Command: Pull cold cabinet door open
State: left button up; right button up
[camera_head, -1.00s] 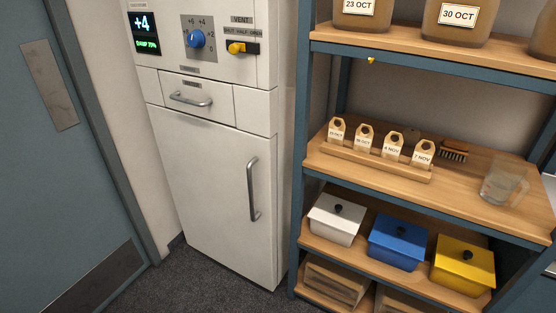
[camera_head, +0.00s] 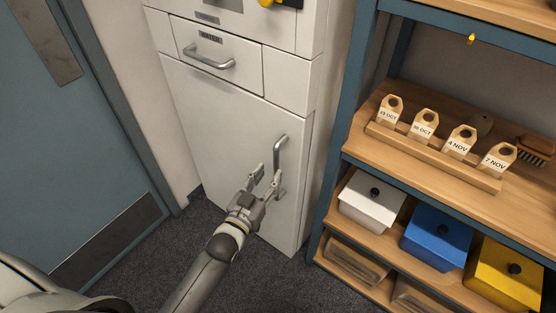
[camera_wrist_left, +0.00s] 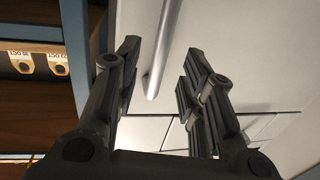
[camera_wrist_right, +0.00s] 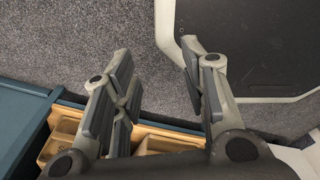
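The cold cabinet door (camera_head: 215,130) is white and looks shut, with an upright metal bar handle (camera_head: 281,153) near its right edge. My left gripper (camera_head: 266,181) is open at the lower part of the handle. In the left wrist view the handle (camera_wrist_left: 164,45) shows between and beyond the spread fingers (camera_wrist_left: 160,75), nearer the left finger. I cannot tell whether a finger touches it. My right gripper (camera_wrist_right: 158,75) is open and empty over the floor in the right wrist view; it is out of the head view.
A drawer with a handle (camera_head: 209,57) is above the door. A blue-framed shelf (camera_head: 345,110) stands close on the right, with tags in a wooden rack (camera_head: 430,155) and white (camera_head: 371,203), blue (camera_head: 437,242) and yellow (camera_head: 505,275) boxes. A blue-grey door (camera_head: 70,130) is on the left.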

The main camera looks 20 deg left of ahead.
aim_at(275, 166)
pick_arm(q)
jog(key=w, duration=0.4)
jog(key=shift+w+d, duration=0.3)
jog(key=shift+w, duration=0.4)
jog(key=shift+w+d, duration=0.15)
jog(key=shift+w, duration=0.2)
jog(key=shift+f, duration=0.1)
pick_arm(e)
jog(key=shift+w+a+r, duration=0.1)
jog(key=shift+w+r, duration=0.1)
jog(key=shift+w, duration=0.4)
jog(key=shift+w+r, duration=0.15)
jog(key=shift+w, duration=0.4)
jog(key=shift+s, duration=0.1)
pick_arm(q)
grip_shut()
pick_arm(e)
jog(key=shift+s, duration=0.3)
